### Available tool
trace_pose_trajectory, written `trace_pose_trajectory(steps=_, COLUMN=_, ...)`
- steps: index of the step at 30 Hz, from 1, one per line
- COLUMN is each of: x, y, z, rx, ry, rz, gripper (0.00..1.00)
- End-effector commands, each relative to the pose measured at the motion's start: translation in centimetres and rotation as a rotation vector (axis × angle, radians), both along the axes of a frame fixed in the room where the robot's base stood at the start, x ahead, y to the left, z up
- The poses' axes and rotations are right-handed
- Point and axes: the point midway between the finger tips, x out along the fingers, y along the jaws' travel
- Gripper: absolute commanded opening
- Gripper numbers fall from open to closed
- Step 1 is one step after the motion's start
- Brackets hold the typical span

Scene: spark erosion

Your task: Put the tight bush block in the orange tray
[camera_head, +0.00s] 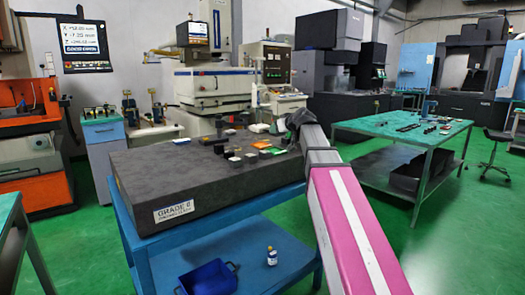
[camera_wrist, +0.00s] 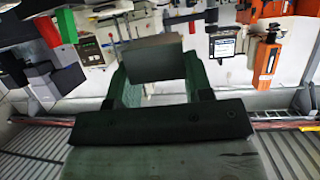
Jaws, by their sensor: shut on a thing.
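My gripper (camera_wrist: 153,75) is shut on a plain dark grey block (camera_wrist: 152,60), which sits between its two fingers in the wrist view. I cannot tell from its visible face whether it is the tight bush block. In the head view my gripper (camera_head: 294,121) is at the right end of the granite plate, mostly hidden by my arm, and the held block cannot be made out there. A small orange tray (camera_head: 262,144) lies on the plate, left of and below my gripper in the picture. Small blocks stand beside it.
The dark granite plate (camera_head: 150,175) rests on a blue stand and carries several small dark and light blocks left of the tray. A green patch (camera_head: 273,151) lies by the tray. A green-topped table (camera_head: 405,125) stands to the right. The plate's front left is clear.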

Motion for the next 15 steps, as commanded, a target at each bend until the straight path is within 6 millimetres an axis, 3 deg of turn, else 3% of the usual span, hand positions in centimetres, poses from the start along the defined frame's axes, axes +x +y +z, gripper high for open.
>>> trace_pose_trajectory(steps=6, x=0.0, y=-3.4, z=-2.8, rx=-0.001, ry=-0.004, rz=-0.253, gripper=0.0)
trace_pose_trajectory(steps=15, x=-0.1, y=-6.6, z=-4.2, rx=-0.001, ry=-0.003, rz=-0.471, gripper=0.0)
